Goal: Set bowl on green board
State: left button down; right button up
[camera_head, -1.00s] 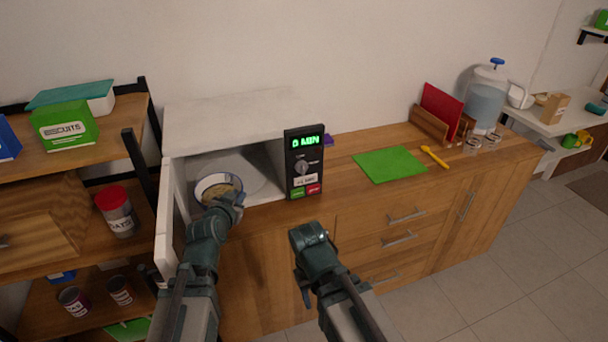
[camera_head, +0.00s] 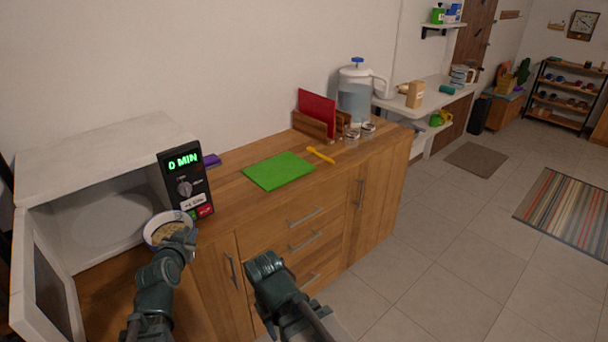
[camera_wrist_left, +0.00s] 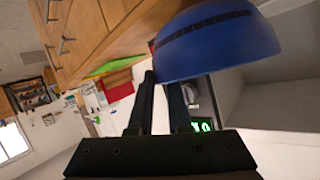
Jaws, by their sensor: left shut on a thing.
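The bowl (camera_head: 165,228) has a white inside with pale food in it; its blue outside shows in the left wrist view (camera_wrist_left: 220,45). My left gripper (camera_head: 188,238) is shut on the bowl's rim and holds it at the front of the open microwave (camera_head: 105,150). In the left wrist view the fingers (camera_wrist_left: 162,80) meet the bowl's edge. The green board (camera_head: 279,171) lies flat and bare on the wooden counter, right of the microwave. My right gripper (camera_head: 264,265) is in front of the drawers, apart from everything; its fingertips are too unclear to judge.
The microwave door (camera_head: 50,285) hangs open at the left. A yellow utensil (camera_head: 320,155), a rack with a red board (camera_head: 317,112), small glass jars and a water dispenser (camera_head: 355,95) stand beyond the green board.

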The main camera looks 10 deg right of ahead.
aim_at(279, 168)
jog(key=i+l+z, duration=0.15)
jog(key=z, duration=0.25)
jog(key=i+z, duration=0.4)
jog(key=i, duration=0.2)
